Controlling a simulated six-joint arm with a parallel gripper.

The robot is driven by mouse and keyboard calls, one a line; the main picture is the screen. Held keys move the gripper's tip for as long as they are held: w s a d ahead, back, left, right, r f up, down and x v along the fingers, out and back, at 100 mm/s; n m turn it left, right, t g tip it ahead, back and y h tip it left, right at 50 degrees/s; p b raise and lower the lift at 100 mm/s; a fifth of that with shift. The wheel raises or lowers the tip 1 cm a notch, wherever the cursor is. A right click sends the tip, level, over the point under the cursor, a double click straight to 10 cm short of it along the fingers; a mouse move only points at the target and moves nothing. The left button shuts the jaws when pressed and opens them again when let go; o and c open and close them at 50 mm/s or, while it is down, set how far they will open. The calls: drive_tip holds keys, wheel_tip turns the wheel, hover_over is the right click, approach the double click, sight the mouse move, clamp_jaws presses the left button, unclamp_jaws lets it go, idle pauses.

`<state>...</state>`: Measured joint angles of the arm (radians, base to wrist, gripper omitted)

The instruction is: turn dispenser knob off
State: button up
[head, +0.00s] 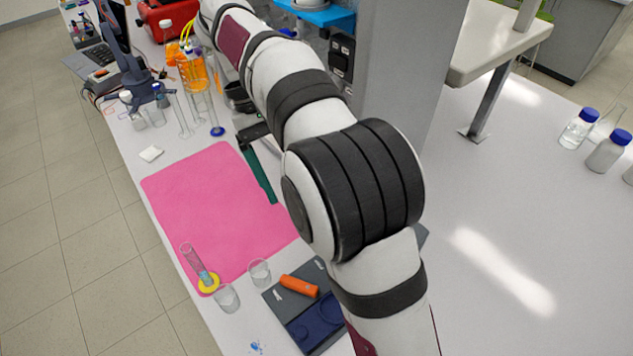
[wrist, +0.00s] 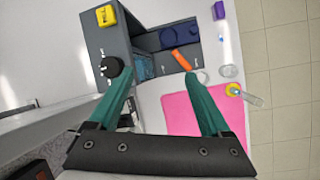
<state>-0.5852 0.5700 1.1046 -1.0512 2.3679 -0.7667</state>
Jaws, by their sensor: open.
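The dispenser shows in the wrist view as a grey box (wrist: 98,38) with a round black knob (wrist: 113,67) on it. White marks lie beside the knob, too small to read. In the head view my arm hides the knob. My gripper (wrist: 160,73) is open and empty, with teal fingers spread wide. The knob is just left of the left fingertip in the wrist view and looks apart from it. In the head view, one teal finger of my gripper (head: 259,175) shows over the pink mat.
The pink mat (head: 205,200) lies on the white bench. A dark grey tray (head: 274,294) holds an orange cylinder (head: 299,286); glass beakers (head: 259,272) stand beside it. A yellow block (wrist: 107,15) sits near the knob. A grey column (head: 400,70) stands behind my arm.

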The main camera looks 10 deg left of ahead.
drive_tip(key=s+d+r+m+g+y, duration=0.2)
drive_tip(key=d+r+m+y, duration=0.2)
drive_tip(key=r+m+y, duration=0.65)
drive_tip(key=w+d+f+m+t+h, duration=0.1)
drive_tip(key=w+d+m+t, duration=0.1)
drive_tip(key=w+d+m, duration=0.3)
drive_tip(key=w+d+f+m+t+h, duration=0.1)
drive_tip(key=w+d+f+m, duration=0.2)
drive_tip(key=d, duration=0.4)
drive_tip(key=shift+m, duration=0.65)
drive_tip(key=x, duration=1.3)
drive_tip(key=shift+w+f, duration=0.15)
drive_tip(key=shift+f, duration=0.1)
drive_tip(key=shift+a+f, duration=0.15)
drive_tip(key=shift+f, duration=0.15)
clamp_jaws()
